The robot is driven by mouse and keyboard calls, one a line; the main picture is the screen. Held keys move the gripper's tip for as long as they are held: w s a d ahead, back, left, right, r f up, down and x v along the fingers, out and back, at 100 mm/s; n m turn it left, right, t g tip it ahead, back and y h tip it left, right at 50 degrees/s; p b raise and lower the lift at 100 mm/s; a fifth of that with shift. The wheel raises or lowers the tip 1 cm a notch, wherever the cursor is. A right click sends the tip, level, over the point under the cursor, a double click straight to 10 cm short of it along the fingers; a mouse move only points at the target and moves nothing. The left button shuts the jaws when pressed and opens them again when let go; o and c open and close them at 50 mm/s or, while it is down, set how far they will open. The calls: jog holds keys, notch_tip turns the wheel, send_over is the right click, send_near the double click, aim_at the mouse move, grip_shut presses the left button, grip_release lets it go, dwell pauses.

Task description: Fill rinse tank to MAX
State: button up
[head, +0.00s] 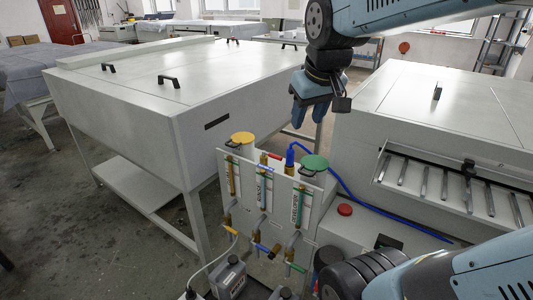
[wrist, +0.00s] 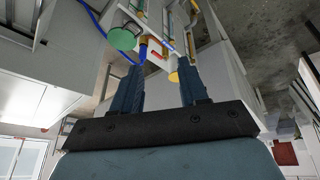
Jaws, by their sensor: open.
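A white upright panel (head: 285,195) carries several vertical sight tubes with labels too small to read, including a middle tube (head: 263,190) with blue. Behind it are a yellow lid (head: 242,138), a blue fitting (head: 290,157) with a blue hose (head: 345,188), and a green lid (head: 314,163). Small yellow, blue (head: 261,247) and green valve handles sit below the tubes. A red handle (head: 271,156) shows at the panel's top edge. My gripper (head: 309,122) is open and empty above the panel. The wrist view shows both fingers apart, with the green lid (wrist: 123,39) beyond. Which tube is rinse, and its level, I cannot tell.
A large white cabinet (head: 150,85) stands left of the panel. A white processor (head: 440,110) with a roller opening stands right. A red button (head: 345,209) sits on the ledge. Grey pump-like units (head: 229,277) are on the floor below.

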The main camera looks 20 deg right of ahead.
jog(key=w+f+n+g, duration=0.2)
jog(key=w+f+n, duration=0.15)
jog(key=w, duration=1.15)
jog(key=n+g+h, duration=0.1)
jog(key=n, duration=0.2)
send_near(274, 155)
jog(key=f, duration=0.2)
jog(key=w+f, duration=0.1)
jog(key=f, duration=0.5)
jog(key=shift+w+d+f, duration=0.1)
jog(key=shift+w+d, duration=0.2)
jog(key=shift+d, duration=0.1)
jog(key=shift+c, duration=0.3)
grip_shut()
